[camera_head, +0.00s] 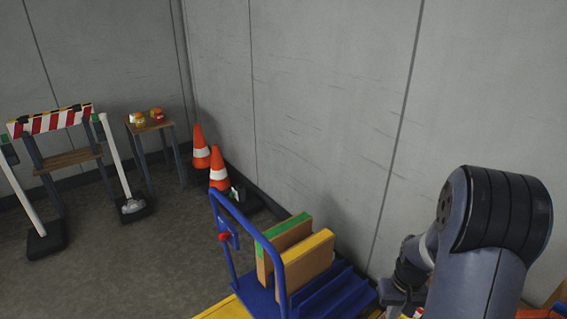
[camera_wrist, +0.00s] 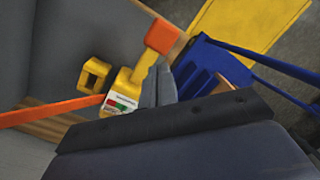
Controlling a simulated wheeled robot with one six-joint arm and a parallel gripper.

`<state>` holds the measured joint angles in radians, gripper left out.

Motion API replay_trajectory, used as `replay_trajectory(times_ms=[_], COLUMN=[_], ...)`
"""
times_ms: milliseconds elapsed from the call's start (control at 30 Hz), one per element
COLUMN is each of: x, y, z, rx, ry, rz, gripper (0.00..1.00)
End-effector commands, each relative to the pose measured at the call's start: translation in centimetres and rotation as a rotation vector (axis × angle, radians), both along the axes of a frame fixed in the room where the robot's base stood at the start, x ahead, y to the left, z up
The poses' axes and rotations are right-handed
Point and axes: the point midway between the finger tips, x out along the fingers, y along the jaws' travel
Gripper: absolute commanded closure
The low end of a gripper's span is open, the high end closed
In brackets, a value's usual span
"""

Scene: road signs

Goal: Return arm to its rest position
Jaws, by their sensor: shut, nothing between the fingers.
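My arm shows at the right of the head view, with its large dark joint raised in front of the wall. My gripper (camera_wrist: 158,82) shows in the wrist view as two grey fingers close together, shut with nothing between them. In the head view, the wrist end of my arm hangs low beside the blue cart (camera_head: 262,241), and the fingertips are hard to make out. In the wrist view, a yellow tool-like object (camera_wrist: 124,104) with a coloured label lies just left of the fingers. An orange block (camera_wrist: 162,36) shows beyond them.
The cart carries brown panels (camera_head: 305,262) with green and yellow edges. Two orange cones (camera_head: 201,152) stand by the wall. A striped barrier (camera_head: 52,121) and a small table (camera_head: 165,125) stand at left. A yellow hollow piece (camera_wrist: 94,74) shows in the wrist view. The floor at left centre is clear.

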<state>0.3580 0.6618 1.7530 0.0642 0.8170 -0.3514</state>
Motion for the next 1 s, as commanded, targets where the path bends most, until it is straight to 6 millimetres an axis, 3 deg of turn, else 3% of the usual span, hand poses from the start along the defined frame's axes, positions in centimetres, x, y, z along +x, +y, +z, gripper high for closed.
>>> replay_trajectory(times_ms=[1000], x=[0.97], y=[-0.78], z=[0.03], rx=[0.055], ry=[-0.066], rz=[0.831], gripper=[1.0])
